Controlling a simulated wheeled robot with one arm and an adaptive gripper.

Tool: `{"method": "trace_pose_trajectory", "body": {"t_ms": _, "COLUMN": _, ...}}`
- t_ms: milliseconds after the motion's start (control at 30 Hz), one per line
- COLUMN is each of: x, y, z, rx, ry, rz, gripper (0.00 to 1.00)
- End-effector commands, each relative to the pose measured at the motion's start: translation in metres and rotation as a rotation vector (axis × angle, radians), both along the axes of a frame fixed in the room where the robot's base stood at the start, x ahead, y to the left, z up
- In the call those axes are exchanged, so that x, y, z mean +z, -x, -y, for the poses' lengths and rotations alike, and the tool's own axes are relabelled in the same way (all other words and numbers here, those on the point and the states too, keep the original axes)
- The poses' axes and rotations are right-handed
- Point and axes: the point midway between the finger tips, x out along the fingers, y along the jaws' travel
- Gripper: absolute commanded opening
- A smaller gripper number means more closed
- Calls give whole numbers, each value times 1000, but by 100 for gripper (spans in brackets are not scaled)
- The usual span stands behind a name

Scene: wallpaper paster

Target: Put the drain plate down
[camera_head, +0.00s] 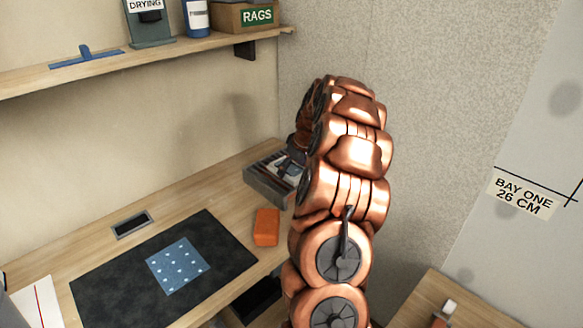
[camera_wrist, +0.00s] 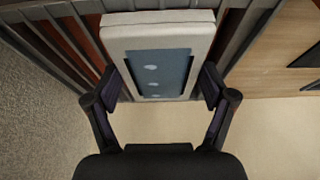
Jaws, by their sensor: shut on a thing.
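My gripper (camera_wrist: 161,84) is shut on a pale, thick plate (camera_wrist: 158,22), which I take to be the drain plate. Its face has a blue-grey panel (camera_wrist: 160,68) with a few white spots. The fingers are on either side of this panel. Behind the plate is a grey slatted tray (camera_wrist: 62,35), also in the head view (camera_head: 268,188) at the right end of the bench. Whether the plate touches the tray is unclear. In the head view my arm hides the gripper and most of what it holds.
The wooden bench (camera_head: 50,262) bears a dark mat (camera_head: 110,285) with a blue spotted sheet (camera_head: 178,266), a framed slot (camera_head: 132,224) and an orange block (camera_head: 266,226) near the tray. A shelf (camera_head: 30,80) runs above. A wall stands close behind my arm.

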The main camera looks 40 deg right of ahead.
Motion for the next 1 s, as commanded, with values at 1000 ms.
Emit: {"method": "trace_pose_trajectory", "body": {"t_ms": 1000, "x": 61, "y": 23, "z": 1, "rx": -1, "ry": 5, "rz": 6, "gripper": 100}}
